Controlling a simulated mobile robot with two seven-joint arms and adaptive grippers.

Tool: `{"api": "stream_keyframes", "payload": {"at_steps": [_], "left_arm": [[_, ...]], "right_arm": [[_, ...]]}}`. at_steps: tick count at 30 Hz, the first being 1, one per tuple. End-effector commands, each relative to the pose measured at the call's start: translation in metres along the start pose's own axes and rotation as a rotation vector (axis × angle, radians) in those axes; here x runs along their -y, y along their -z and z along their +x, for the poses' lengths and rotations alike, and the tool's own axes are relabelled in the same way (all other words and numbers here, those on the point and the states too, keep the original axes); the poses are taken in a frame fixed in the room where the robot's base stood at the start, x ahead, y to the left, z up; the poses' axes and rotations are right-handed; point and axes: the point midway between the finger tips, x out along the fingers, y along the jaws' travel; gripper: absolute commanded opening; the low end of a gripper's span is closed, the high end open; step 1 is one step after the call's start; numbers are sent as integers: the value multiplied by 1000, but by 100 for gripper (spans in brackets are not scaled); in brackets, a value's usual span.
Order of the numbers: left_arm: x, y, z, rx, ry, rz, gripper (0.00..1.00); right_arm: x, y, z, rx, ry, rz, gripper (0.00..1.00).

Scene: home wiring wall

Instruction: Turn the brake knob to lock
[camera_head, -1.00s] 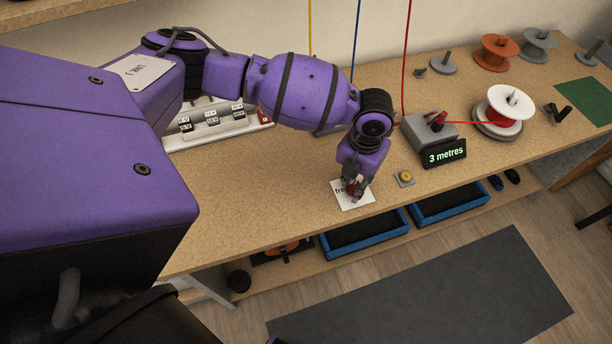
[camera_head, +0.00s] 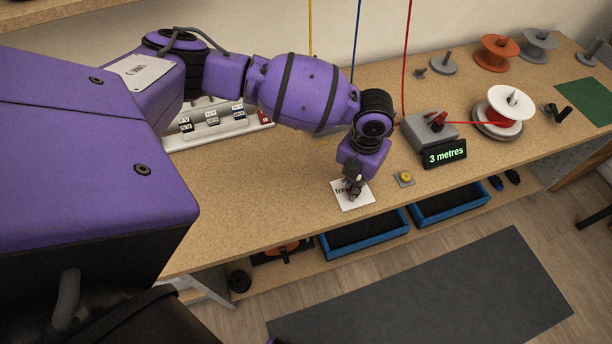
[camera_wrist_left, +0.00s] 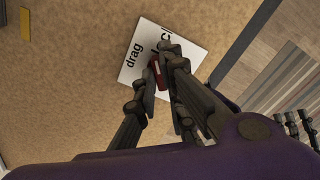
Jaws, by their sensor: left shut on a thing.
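The brake knob's white card (camera_head: 352,201) lies flat near the bench's front edge. The letters "fre" show on it in the head view; "drag" and part of another word show in the wrist view (camera_wrist_left: 140,63). My left gripper (camera_head: 353,192) points down over the card. In the wrist view its dark fingers (camera_wrist_left: 159,82) are shut on the red brake knob (camera_wrist_left: 157,72), which is mostly hidden between them. Which label the knob points at cannot be made out. Dark jointed fingers, seemingly my right gripper (camera_wrist_left: 300,129), show at the wrist view's right edge, apart from the card.
A yellow button (camera_head: 405,178) sits just right of the card. Blue trays (camera_head: 366,238) sit below the bench edge. Bare bench lies left of the card.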

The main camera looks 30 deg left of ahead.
Motion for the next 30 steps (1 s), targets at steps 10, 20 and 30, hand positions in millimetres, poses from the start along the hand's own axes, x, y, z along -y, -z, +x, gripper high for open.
{"api": "stream_keyframes", "payload": {"at_steps": [10,20,30], "left_arm": [[0,-3,-3,7,0,133,0],[1,-4,-4,8,0,185,0],[0,-3,-3,7,0,266,31]], "right_arm": [[1,-3,1,4,0,3,37],[1,-4,1,5,0,3,37],[0,-5,1,7,-1,3,37]]}}
